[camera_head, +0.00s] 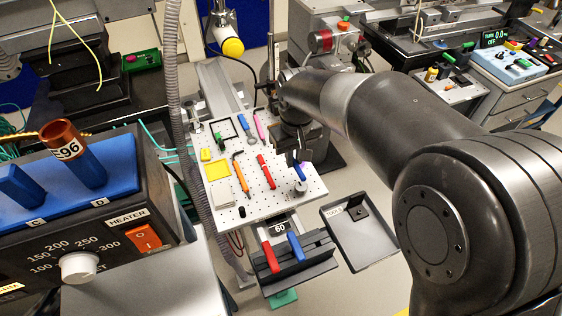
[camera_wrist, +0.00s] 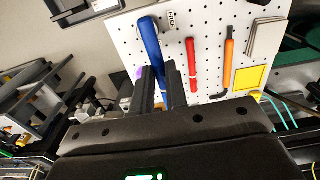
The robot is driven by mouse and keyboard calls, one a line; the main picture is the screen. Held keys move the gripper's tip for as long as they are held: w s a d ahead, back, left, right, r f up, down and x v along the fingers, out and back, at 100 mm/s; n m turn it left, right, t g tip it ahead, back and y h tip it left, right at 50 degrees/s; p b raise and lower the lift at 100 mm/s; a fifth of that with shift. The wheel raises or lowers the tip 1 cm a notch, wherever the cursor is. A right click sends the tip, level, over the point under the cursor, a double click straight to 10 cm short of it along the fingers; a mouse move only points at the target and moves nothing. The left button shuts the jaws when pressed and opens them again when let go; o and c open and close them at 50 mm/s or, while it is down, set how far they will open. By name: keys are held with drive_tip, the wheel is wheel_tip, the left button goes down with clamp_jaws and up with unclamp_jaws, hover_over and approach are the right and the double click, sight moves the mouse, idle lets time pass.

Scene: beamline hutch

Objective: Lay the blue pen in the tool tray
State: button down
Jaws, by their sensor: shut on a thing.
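The blue pen (camera_wrist: 150,40) is between the fingers of my gripper (camera_wrist: 160,76) in the wrist view, and its far end sticks out past them over the white perforated board. In the head view a short part of the blue pen (camera_head: 296,160) shows by my gripper (camera_head: 303,157), at the board's right edge. I cannot tell if the pen touches the board. The tool tray (camera_head: 383,258) is a shallow grey tray lower right of the board, with a TOOLS label and a dark block in it. Its corner shows at the top left of the wrist view (camera_wrist: 95,14).
The white perforated board (camera_head: 240,208) holds a red pen (camera_head: 266,171), an orange-handled tool (camera_head: 241,176) and a yellow frame (camera_head: 218,170). A black rack (camera_head: 318,256) with red and blue handles stands below it. A heater box (camera_head: 110,235) fills the left.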

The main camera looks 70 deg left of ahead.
drive_tip(key=shift+w+d+r, duration=0.25)
drive_tip(key=shift+w+r, duration=0.05)
drive_tip(key=shift+w, duration=0.05)
drive_tip(key=w+d+f+m, duration=0.5)
drive_tip(key=w+d+m, duration=0.4)
drive_tip(key=d, duration=0.4)
drive_tip(key=w+d+f+m, duration=0.4)
drive_tip(key=w+d+m, duration=0.5)
drive_tip(key=d, duration=0.3)
hover_over(356, 232)
wheel_tip(356, 232, down, 7)
drive_tip(key=shift+d+f, duration=0.1)
drive_tip(key=shift+f, duration=2.05)
drive_tip(key=shift+f, duration=0.15)
drive_tip(key=c, duration=1.4)
unclamp_jaws()
drive_tip(key=shift+c, duration=0.2)
